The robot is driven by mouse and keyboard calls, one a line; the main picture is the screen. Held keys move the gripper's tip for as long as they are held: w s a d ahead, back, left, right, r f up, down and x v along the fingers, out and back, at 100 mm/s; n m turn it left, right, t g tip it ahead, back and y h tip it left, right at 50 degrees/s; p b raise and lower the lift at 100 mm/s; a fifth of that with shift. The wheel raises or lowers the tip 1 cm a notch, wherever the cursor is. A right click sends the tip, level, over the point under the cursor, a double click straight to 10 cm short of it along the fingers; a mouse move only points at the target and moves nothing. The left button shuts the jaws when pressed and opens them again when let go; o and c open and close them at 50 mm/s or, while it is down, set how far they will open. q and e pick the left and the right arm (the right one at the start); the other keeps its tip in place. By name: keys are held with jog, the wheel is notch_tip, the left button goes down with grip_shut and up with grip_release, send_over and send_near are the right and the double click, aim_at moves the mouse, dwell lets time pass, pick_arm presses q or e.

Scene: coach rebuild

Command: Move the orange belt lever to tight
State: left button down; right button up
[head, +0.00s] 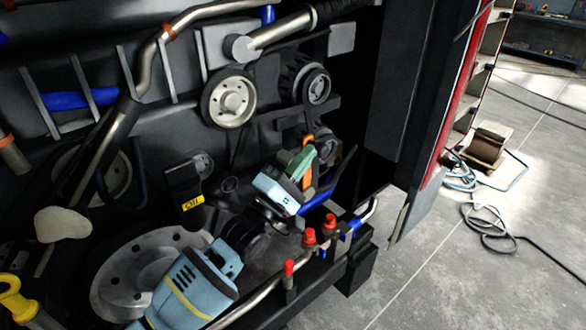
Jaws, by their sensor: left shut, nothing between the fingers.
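The orange belt lever (308,143) stands among the pulleys in the engine bay, right of centre in the head view. Only part of it shows, as a thin upright strip; my left gripper hides some of it. My left gripper (302,161), light blue with a greenish finger part, comes up from the lower left and is shut and empty. Its tip overlaps the lever in the picture; I cannot tell whether they touch. The lever's tight mark is not visible to me. My right gripper is not in view.
A pale pulley (229,98) and a dark pulley (315,86) sit above the lever. A metal pipe with red caps (310,236) and a blue hose (329,185) lie close to my left gripper. A dark panel (401,85) stands to the right. Open floor (450,270) lies beyond.

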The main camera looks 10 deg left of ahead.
pick_arm(q)
jog(key=shift+w+d+r, duration=0.2)
jog(key=shift+w+d, duration=0.3)
jog(key=shift+w, duration=0.15)
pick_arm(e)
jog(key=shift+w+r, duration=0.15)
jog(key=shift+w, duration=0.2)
pick_arm(q)
jog(key=shift+s, duration=0.1)
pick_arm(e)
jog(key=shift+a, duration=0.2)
